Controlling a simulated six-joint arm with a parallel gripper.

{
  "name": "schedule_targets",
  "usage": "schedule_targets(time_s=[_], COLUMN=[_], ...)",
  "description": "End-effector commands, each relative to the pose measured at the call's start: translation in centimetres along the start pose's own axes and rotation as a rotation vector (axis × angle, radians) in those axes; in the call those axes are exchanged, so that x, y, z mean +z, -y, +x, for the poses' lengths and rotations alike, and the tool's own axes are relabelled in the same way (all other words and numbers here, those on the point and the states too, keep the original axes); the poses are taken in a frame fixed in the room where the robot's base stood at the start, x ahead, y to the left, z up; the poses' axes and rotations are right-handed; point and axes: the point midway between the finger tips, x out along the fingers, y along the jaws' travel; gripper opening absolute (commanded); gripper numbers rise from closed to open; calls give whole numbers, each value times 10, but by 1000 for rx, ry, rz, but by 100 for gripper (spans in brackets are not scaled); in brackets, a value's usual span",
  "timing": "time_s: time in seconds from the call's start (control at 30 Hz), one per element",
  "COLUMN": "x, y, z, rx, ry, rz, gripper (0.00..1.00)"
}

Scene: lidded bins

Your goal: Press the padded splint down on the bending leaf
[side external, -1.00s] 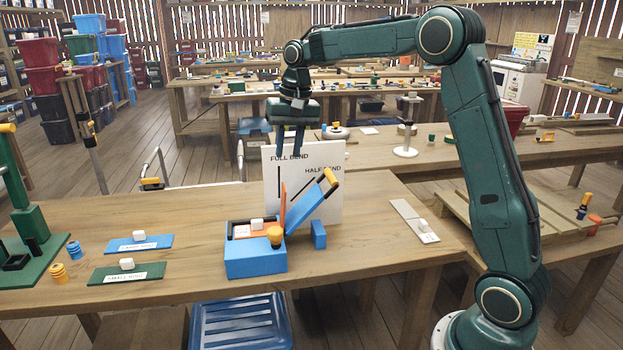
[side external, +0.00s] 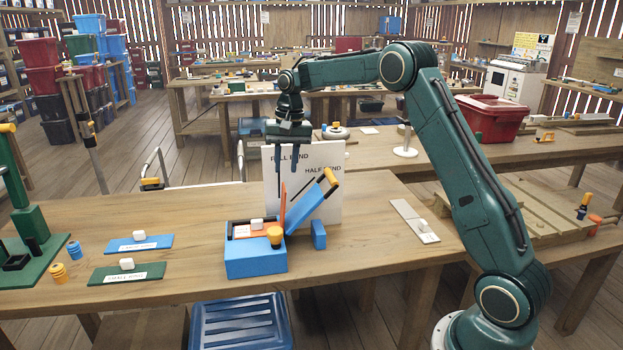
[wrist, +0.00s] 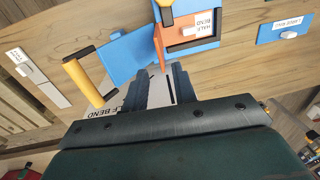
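A blue box (side external: 255,260) stands on the wooden bench, with an orange panel inside it. A thin orange leaf (side external: 283,205) stands nearly upright at its right side; it also shows in the wrist view (wrist: 160,50). A blue flap (side external: 308,208) with a yellow handle (side external: 331,180) tilts up to the right. In the wrist view the flap (wrist: 125,50) lies beside the leaf. I cannot tell which part is the padded splint. My gripper (side external: 287,182) points down above the leaf, empty, fingers apart (wrist: 160,75). Contact with the leaf cannot be made out.
A white board (side external: 325,200) marked full bend and half bend stands behind the box. A yellow knob (side external: 275,234) rises at the box's front. Blue (side external: 155,243) and green (side external: 110,275) labelled plates lie left. A small blue block (side external: 318,236) stands right. The bench's front right is clear.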

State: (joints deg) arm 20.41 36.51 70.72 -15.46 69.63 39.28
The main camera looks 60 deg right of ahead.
Motion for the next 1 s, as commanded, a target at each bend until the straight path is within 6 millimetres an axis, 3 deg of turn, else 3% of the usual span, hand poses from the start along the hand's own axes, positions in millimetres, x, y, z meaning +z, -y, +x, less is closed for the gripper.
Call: schedule_targets(time_s=[0.6,0.8,1.0], x=[1,1,0], y=[0,0,0], z=[90,112,121], rx=[3,3,2], ry=[3,3,0], rz=[-1,-2,-2], gripper=[27,27,27])
